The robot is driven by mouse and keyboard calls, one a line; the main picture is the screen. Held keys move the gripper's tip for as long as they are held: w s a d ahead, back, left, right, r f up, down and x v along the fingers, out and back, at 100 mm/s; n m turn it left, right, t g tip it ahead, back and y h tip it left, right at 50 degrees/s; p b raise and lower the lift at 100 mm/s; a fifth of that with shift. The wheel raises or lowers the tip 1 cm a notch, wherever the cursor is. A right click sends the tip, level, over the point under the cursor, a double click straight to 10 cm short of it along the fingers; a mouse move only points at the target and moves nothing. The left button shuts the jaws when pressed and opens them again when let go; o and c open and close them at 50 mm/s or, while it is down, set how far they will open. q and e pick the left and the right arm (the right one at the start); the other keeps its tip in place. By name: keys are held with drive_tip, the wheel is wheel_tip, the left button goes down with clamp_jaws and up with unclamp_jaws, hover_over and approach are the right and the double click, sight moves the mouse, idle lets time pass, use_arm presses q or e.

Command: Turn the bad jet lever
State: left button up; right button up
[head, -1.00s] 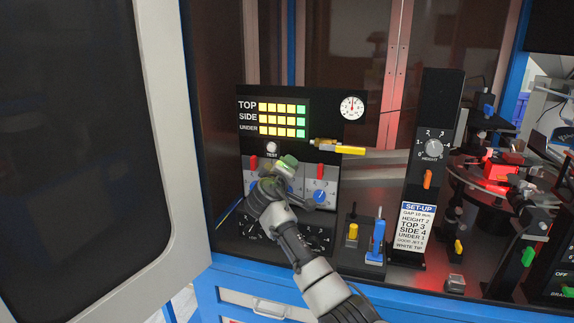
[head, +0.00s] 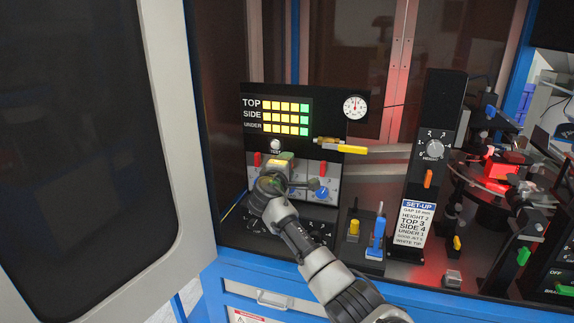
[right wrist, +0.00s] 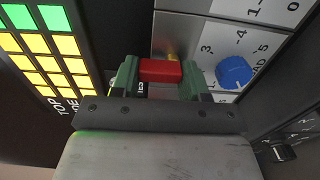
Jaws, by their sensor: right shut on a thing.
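In the head view my right gripper (head: 284,158) is at the jet panel (head: 318,202), under the TEST button, and hides the middle of the row. In the right wrist view its two green fingers (right wrist: 160,78) are shut on a red lever (right wrist: 160,70), one finger on each side. Other red levers show to the left (head: 257,159) and right (head: 323,168) of the gripper. A blue knob (right wrist: 234,71) sits on a numbered scale beside the held lever; another blue knob (head: 322,193) shows in the head view. My left gripper is out of view.
The lamp board (head: 276,116) shows yellow and green lamps. A yellow-handled valve (head: 345,149) juts out right of it. A set-up card (head: 410,222) and a blue lever (head: 378,235) stand to the right. An open door (head: 165,160) borders the left.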

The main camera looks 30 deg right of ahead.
drive_tip(key=shift+r, duration=0.1)
drive_tip(key=o, duration=0.9)
drive_tip(key=shift+a, duration=0.15)
drive_tip(key=b+v, duration=0.2)
drive_tip(key=v, duration=0.8)
drive_tip(key=shift+s+a+b, duration=0.15)
drive_tip(key=shift+a+b, duration=0.05)
drive_tip(key=shift+b, duration=0.2)
